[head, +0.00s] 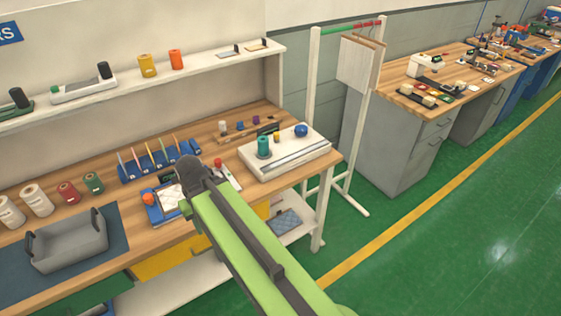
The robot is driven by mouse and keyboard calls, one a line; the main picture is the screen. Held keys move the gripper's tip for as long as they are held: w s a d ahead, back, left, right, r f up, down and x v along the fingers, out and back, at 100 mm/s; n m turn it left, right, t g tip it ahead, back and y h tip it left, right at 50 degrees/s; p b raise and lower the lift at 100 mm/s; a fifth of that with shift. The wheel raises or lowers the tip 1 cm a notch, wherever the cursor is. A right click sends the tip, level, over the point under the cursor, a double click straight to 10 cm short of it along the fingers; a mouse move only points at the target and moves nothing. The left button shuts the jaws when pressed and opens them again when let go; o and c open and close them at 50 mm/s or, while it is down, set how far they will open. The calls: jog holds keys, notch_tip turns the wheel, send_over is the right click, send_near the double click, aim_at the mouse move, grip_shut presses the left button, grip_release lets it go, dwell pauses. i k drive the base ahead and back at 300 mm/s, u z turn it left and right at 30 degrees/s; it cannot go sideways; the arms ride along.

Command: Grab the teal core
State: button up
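The likely teal core is an upright teal cylinder (264,147), standing at the left end of a white slab-like block (285,162) on the wooden workbench. My green arm reaches up from the bottom right and ends in a dark joint left of the teal cylinder in the picture. My gripper cannot be made out; it seems hidden behind the arm. Nothing is seen touching the teal cylinder.
A grey bin (68,248) and several spools stand at the bench's left. A blue rack (158,166) of upright strips stands behind my arm's end. A shelf (130,86) runs above. A white frame (311,95) stands at the right bench end. Green floor lies clear at right.

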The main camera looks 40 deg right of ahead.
aim_at(263, 141)
jog(key=k, duration=1.1)
jog(key=u, duration=0.05)
jog(key=i, duration=2.15)
jog(key=u, duration=0.45)
